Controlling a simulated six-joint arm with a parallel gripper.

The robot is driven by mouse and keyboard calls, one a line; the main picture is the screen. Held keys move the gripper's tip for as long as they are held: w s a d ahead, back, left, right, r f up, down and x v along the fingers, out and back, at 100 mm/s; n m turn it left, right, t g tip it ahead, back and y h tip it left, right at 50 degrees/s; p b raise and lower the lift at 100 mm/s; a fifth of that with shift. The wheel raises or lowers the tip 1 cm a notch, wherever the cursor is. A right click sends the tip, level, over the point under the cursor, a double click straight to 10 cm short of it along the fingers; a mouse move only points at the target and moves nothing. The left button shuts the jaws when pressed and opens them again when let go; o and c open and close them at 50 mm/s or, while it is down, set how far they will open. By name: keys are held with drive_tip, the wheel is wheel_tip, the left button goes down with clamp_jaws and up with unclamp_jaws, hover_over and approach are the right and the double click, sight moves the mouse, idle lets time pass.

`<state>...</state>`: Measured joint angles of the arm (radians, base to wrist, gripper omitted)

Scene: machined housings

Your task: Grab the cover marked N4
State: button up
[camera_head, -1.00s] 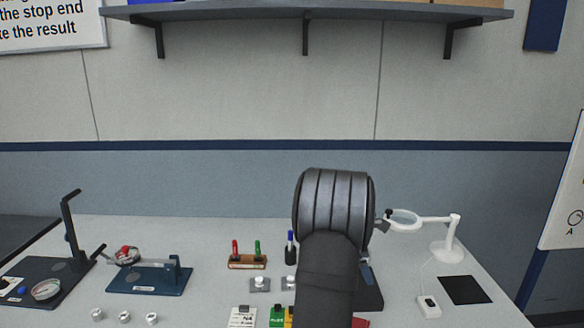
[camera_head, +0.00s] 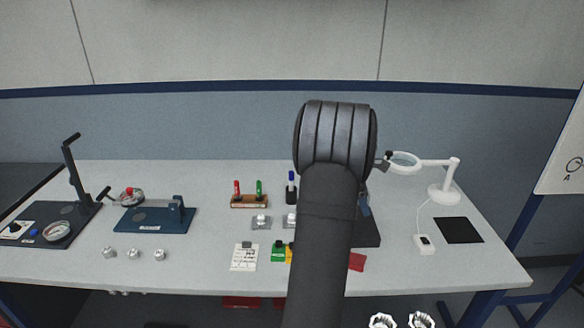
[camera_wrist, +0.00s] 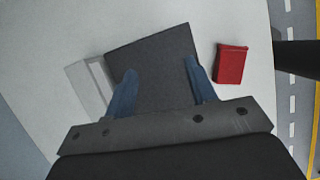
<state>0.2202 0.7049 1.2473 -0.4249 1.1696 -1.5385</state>
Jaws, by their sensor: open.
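No marking N4 on a cover can be read in either view. Several small round metal parts stand on the table: a row at the front left (camera_head: 134,253), one on a grey square (camera_head: 261,221) in the middle, and another (camera_head: 290,220) beside my arm. A white card (camera_head: 244,257) lies at the front with print too small to read. My gripper (camera_wrist: 161,78) is open and empty in the wrist view, its two blue fingers over a dark flat plate (camera_wrist: 155,50). In the head view my arm hides most of the gripper and the table behind it.
A red box (camera_wrist: 231,64) lies right of the fingers, a pale block (camera_wrist: 90,85) left. A blue fixture (camera_head: 155,219), a pen holder (camera_head: 249,201), a magnifier lamp (camera_head: 445,190) and a black mat (camera_head: 459,230) stand around.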

drive_tip(key=w+a+r+n+t+y, duration=0.1)
drive_tip(key=a+r+n+t, duration=0.3)
drive_tip(key=a, duration=0.9)
drive_tip(key=a+r+n, duration=0.1)
drive_tip(key=a+n, duration=0.6)
drive_tip(key=a, duration=0.6)
drive_tip(key=x, duration=1.6)
drive_tip(key=shift+w+a+f, duration=0.1)
drive_tip(key=shift+a+f, duration=0.15)
drive_tip(key=shift+f, duration=0.25)
clamp_jaws()
